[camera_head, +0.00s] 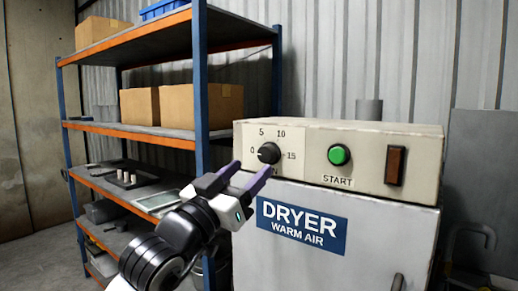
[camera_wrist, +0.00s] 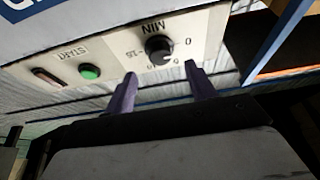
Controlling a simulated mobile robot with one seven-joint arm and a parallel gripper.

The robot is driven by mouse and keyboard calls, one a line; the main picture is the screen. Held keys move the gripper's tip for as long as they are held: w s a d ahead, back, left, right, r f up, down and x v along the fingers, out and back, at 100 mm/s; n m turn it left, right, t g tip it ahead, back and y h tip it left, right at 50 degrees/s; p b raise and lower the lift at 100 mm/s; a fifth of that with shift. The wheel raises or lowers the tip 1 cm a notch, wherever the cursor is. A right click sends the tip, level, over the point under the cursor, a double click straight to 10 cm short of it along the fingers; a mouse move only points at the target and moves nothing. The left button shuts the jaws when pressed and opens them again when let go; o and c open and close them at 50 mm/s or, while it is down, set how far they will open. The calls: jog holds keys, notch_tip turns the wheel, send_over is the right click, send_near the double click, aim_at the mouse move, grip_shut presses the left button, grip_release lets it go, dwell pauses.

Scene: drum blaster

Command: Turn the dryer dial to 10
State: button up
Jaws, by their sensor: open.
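The dryer dial (camera_head: 268,153) is a round black knob on the beige panel, with a scale reading 0, 5, 10 and 15 around it. A small light mark seems to show on its left side, toward 0, but it is too small to be sure. My gripper (camera_head: 252,167) has purple fingers, spread apart and empty, just in front of and below the dial. In the wrist view the dial (camera_wrist: 160,48) appears upside down, beyond and roughly between the open fingertips (camera_wrist: 162,72). The fingers look apart from the knob.
The dryer (camera_head: 330,245) is a grey cabinet with a blue label. A green START button (camera_head: 339,154) and a brown switch (camera_head: 395,166) sit right of the dial. A blue-and-orange shelf (camera_head: 200,100) with cardboard boxes (camera_head: 202,104) stands close on the left.

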aim_at(264, 155)
jog(key=p+x, duration=0.1)
jog(key=x, duration=0.4)
jog(key=shift+w, duration=0.1)
jog(key=c, duration=1)
jog(key=shift+o, duration=0.2)
